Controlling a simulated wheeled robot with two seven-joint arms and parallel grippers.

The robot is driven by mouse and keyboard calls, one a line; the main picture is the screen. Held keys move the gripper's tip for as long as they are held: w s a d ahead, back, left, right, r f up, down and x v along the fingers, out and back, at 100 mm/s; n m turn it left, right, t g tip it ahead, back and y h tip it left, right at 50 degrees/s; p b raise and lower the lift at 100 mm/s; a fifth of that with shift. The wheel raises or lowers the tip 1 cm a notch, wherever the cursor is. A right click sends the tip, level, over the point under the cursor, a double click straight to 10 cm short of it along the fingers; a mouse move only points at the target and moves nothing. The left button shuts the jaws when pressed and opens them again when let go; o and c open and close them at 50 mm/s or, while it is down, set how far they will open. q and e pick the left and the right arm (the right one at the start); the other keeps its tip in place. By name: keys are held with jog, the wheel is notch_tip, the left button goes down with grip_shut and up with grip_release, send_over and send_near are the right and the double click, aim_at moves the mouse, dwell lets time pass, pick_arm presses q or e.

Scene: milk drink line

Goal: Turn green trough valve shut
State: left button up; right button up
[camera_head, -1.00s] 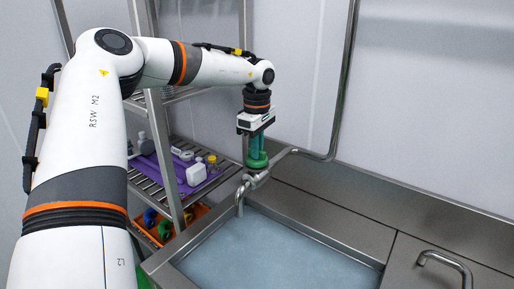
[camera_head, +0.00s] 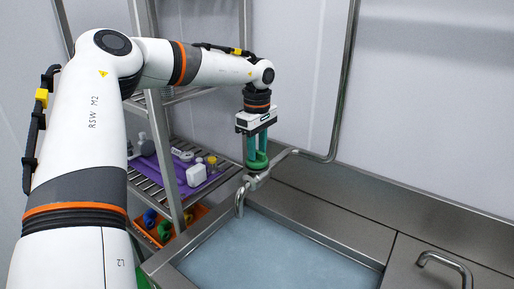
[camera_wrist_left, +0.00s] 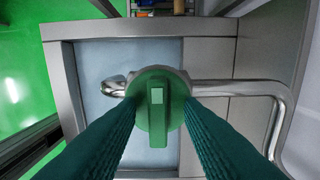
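The green trough valve (camera_head: 258,162) sits on the steel pipe at the trough's back left corner. In the left wrist view it is a round green knob (camera_wrist_left: 157,76) with a raised bar and a pale square mark. My left gripper (camera_head: 257,150) points down just above the valve. Its two green fingers are apart, one on each side of the knob, with a gap between each finger and the raised bar. Whether a fingertip touches the knob's rim cannot be told. My right gripper is not in view.
The steel trough (camera_head: 312,245) holds a pale blue surface below the spout (camera_head: 240,203). A bent steel handle (camera_head: 446,263) is at the right. A rack with a purple tray (camera_head: 166,178) of bottles and an orange bin (camera_head: 170,238) stands behind left.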

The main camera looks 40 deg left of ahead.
aim_at(257, 151)
pick_arm(q)
jog(key=shift+f, duration=0.1)
notch_tip(257, 151, up, 12)
jog(key=shift+b, duration=0.45)
dwell(0.7)
